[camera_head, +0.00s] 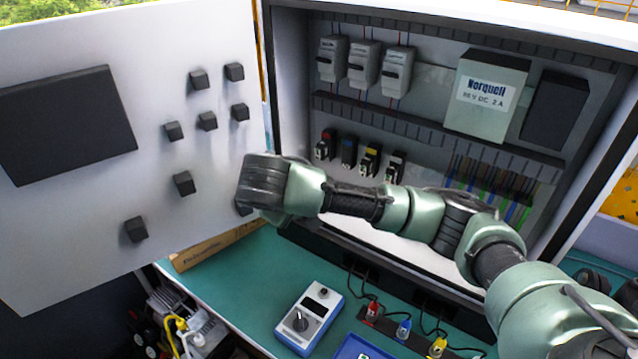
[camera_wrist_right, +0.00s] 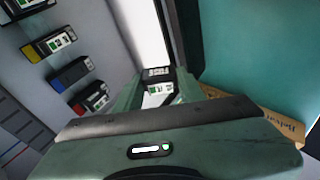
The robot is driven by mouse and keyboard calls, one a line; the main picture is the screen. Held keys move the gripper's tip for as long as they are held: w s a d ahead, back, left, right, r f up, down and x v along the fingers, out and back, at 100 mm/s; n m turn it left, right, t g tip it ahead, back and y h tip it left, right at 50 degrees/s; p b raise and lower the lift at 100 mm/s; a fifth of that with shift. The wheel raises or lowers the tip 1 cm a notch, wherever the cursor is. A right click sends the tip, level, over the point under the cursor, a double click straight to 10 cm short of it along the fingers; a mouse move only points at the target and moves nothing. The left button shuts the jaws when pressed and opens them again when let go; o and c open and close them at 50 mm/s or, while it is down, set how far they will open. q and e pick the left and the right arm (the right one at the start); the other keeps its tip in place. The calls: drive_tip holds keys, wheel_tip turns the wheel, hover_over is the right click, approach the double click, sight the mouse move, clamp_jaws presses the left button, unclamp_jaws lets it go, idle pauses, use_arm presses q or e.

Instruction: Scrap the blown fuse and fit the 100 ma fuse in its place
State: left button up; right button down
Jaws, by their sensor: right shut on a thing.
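In the right wrist view my right gripper (camera_wrist_right: 156,98) is shut on a small black block with a white and green face (camera_wrist_right: 158,86). Its label is too small to read, so I cannot tell which fuse it is. In the head view the end of my right arm hides the gripper and this block. Inside the cabinet sit a red-topped holder (camera_head: 325,145), a blue one (camera_head: 349,151), a yellow-topped one (camera_head: 370,160) and a dark one (camera_head: 395,167). The blue one shows no white face; the others do. My left gripper is out of view.
The cabinet door (camera_head: 60,215) stands open at left. A blue-white meter (camera_head: 309,318), a blue tray (camera_head: 352,350) and red, blue and yellow leads (camera_head: 404,328) are on the green bench (camera_head: 232,285). A cardboard box (camera_head: 205,246) lies near the door.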

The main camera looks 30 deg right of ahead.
drive_tip(key=shift+w+d+f+n+t+h, duration=0.15)
drive_tip(key=shift+w+d+n+t+h, duration=0.1)
drive_tip(key=shift+w+n+t+h, duration=0.15)
drive_tip(key=shift+w+d+n+t, duration=0.25)
drive_tip(key=shift+n+t, duration=0.05)
drive_tip(key=shift+w+d+n+t+h, duration=0.3)
drive_tip(key=shift+d+t+h, duration=0.1)
drive_tip(key=shift+t+h, duration=0.1)
drive_tip(key=shift+w+d+r+n+t+h, duration=0.1)
drive_tip(key=shift+d+r+n+t+h, duration=0.1)
drive_tip(key=shift+d+n+t+h, duration=0.25)
drive_tip(key=shift+w+d+r+n+t+h, duration=0.1)
drive_tip(key=shift+r+n+t+h, duration=0.15)
drive_tip(key=shift+t, duration=0.4)
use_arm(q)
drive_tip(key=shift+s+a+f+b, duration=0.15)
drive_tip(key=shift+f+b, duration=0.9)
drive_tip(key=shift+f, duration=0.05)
use_arm(e)
drive_tip(key=shift+w+d+r+n+t+h, duration=0.1)
drive_tip(key=shift+w+d+r+t+h, duration=0.4)
drive_tip(key=shift+d, duration=0.9)
drive_tip(key=shift+w+d+r+n+t+h, duration=0.1)
drive_tip(key=shift+w+d+r+t+h, duration=0.4)
drive_tip(key=shift+d, duration=0.9)
drive_tip(key=shift+w+d+r+n+t+h, duration=0.1)
drive_tip(key=shift+w+d+r+t+h, duration=0.2)
drive_tip(key=shift+d+h, duration=0.75)
